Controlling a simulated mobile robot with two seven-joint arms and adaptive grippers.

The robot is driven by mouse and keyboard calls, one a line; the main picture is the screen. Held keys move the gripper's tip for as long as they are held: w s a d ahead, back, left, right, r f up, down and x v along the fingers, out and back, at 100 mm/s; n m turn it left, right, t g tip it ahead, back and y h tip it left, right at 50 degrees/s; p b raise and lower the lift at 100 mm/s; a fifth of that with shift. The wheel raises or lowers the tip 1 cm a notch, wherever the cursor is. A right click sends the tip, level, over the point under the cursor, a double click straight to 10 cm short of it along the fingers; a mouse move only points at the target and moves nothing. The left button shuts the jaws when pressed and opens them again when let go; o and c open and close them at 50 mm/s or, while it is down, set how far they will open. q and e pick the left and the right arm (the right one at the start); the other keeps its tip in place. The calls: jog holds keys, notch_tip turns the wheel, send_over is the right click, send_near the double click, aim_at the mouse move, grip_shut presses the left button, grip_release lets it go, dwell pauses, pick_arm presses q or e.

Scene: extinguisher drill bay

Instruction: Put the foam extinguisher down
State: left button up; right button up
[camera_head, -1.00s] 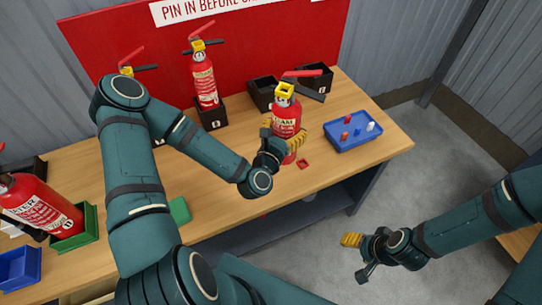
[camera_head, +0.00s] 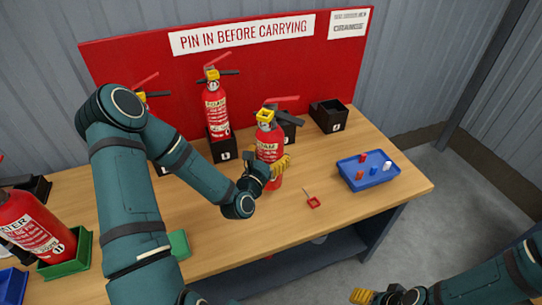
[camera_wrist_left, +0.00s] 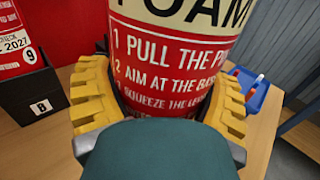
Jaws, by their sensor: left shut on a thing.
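The red foam extinguisher (camera_head: 269,142) is upright over the wooden bench, with a yellow collar and a black and red handle on top. My left gripper (camera_head: 270,172) is shut around its lower body, and the yellow fingers flank the can in the left wrist view, where its FOAM label (camera_wrist_left: 175,50) fills the middle. I cannot tell whether its base touches the bench. A red ring pin (camera_head: 312,202) lies on the bench to its right. My right gripper (camera_head: 363,296) is cut off at the bottom edge, with one yellow finger showing.
Behind stand a black box (camera_head: 288,130), partly hidden, and an empty black box (camera_head: 330,115). Another extinguisher (camera_head: 216,112) stands in a black box (camera_head: 222,151). A blue tray (camera_head: 367,178) holds small pieces. A water extinguisher (camera_head: 35,225) is at left. Bench (camera_head: 330,245) front right is clear.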

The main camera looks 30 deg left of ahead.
pick_arm(q)
jog(key=shift+f+b, duration=0.55)
jog(key=shift+f, duration=1.9)
jog(key=o, duration=0.9)
jog(key=shift+f, duration=0.3)
jog(key=shift+o, duration=1.1)
jog(key=shift+r, duration=0.1)
